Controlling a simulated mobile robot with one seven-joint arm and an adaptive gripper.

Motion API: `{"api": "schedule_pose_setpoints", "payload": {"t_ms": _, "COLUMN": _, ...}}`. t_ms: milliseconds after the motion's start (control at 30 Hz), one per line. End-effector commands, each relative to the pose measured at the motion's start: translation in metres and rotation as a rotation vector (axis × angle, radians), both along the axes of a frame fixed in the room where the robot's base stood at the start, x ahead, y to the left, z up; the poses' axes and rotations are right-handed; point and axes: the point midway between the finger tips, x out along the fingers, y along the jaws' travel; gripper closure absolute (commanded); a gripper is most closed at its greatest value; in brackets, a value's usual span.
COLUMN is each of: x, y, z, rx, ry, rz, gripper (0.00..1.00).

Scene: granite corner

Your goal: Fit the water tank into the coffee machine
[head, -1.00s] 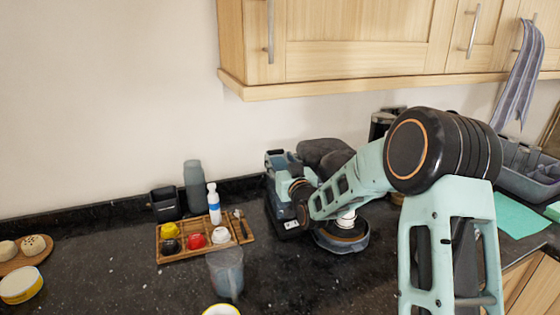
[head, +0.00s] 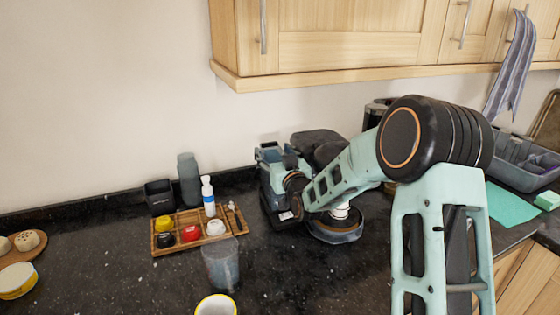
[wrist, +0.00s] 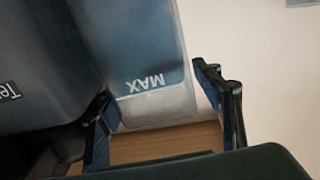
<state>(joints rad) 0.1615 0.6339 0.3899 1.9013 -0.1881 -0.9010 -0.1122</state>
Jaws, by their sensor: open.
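The coffee machine (head: 318,146) stands on the dark counter, partly hidden behind my arm. A bluish, see-through water tank (head: 270,157) shows at the machine's left rear. In the wrist view the tank (wrist: 135,55) carries the word MAX, upside down, and lies beside a dark body with cut-off lettering (wrist: 40,70). My gripper (wrist: 162,98) is open, with one finger on each side of the tank's near end. I cannot tell whether a finger touches it or how fully the tank is seated.
Left of the machine are a wooden tray (head: 169,247) with small pots, a white bottle (head: 208,196), a grey bottle (head: 189,178) and a see-through jug (head: 221,264). Wooden cupboards (head: 350,45) hang above. Bare counter (head: 110,275) lies at front left.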

Motion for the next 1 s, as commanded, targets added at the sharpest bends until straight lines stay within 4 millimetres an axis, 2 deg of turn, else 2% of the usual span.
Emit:
{"api": "schedule_pose_setpoints", "payload": {"t_ms": 400, "x": -0.071, "y": -0.023, "z": -0.001, "rx": -0.002, "ry": 0.0, "rz": -0.001, "gripper": 0.4}}
{"api": "schedule_pose_setpoints", "payload": {"t_ms": 600, "x": -0.099, "y": -0.032, "z": -0.001, "rx": -0.002, "ry": 0.0, "rz": 0.0, "gripper": 0.4}}
{"api": "schedule_pose_setpoints", "payload": {"t_ms": 800, "x": -0.111, "y": -0.036, "z": -0.001, "rx": 0.0, "ry": 0.001, "rz": 0.0, "gripper": 0.4}}
{"api": "schedule_pose_setpoints", "payload": {"t_ms": 1000, "x": -0.112, "y": -0.036, "z": 0.0, "rx": 0.0, "ry": 0.001, "rz": 0.0, "gripper": 0.4}}
